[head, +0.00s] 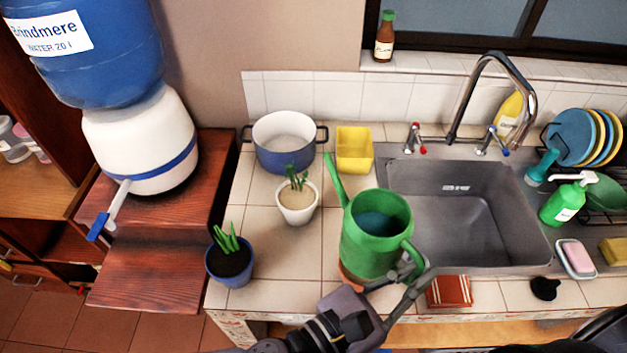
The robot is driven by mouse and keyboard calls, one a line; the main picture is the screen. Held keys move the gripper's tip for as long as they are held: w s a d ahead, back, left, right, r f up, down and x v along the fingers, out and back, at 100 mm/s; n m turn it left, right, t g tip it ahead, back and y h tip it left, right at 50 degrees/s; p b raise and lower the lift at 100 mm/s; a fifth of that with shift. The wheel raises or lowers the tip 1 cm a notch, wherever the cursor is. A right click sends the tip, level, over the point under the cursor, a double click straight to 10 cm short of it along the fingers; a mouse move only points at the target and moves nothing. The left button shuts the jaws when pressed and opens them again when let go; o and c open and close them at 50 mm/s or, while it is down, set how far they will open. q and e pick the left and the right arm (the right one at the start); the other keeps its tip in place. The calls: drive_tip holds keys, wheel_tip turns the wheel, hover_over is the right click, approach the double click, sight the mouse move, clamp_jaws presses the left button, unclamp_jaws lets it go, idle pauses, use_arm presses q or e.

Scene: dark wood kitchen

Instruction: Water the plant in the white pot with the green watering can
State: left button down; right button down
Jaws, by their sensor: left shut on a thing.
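The green watering can (366,245) is near the front edge of the counter, left of the sink, about upright. Bluish water shows inside it. Its spout points up and left, with the tip close to the right of the white pot (297,214). The white pot holds a small green plant (297,180) in pale soil and stands on the tiles. My left gripper (412,272) is shut on the can's handle at its lower right. I cannot tell whether the can's base touches the counter. My right gripper is not in view.
A blue pot with a plant (229,267) stands front left. A blue-white cooking pot (285,146) and yellow container (354,150) stand behind. The sink (465,215) with its tall faucet (484,75) is right. A reddish-brown thing shows partly under the can.

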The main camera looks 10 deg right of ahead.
sight(407, 250)
use_arm(q)
drive_tip(key=shift+s+a+r, duration=0.15)
drive_tip(key=shift+a+r, duration=0.1)
drive_tip(key=shift+a, duration=0.05)
drive_tip(key=shift+r, duration=0.1)
drive_tip(key=r+n, duration=0.1)
drive_tip(key=w+r+n+p, duration=0.1)
drive_tip(key=r, duration=0.1)
drive_tip(key=w+r+n, duration=0.1)
drive_tip(key=shift+w+a+r+p, duration=0.15)
drive_tip(key=shift+w+a+p, duration=0.05)
drive_tip(key=shift+a+p, duration=0.1)
drive_tip(key=shift+w+a+r+n+p, duration=0.25)
drive_tip(key=shift+w+r+n+p, duration=0.1)
drive_tip(key=shift+w+r+n, duration=0.6)
drive_tip(key=shift+w+n, duration=0.05)
drive_tip(key=shift+n, duration=0.1)
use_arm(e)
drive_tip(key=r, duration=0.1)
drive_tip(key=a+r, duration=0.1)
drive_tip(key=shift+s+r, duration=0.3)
use_arm(q)
drive_tip(key=shift+w+a+r, duration=0.15)
drive_tip(key=shift+r, duration=0.05)
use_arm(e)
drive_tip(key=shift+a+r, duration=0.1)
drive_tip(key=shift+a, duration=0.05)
use_arm(q)
drive_tip(key=shift+w+r, duration=0.1)
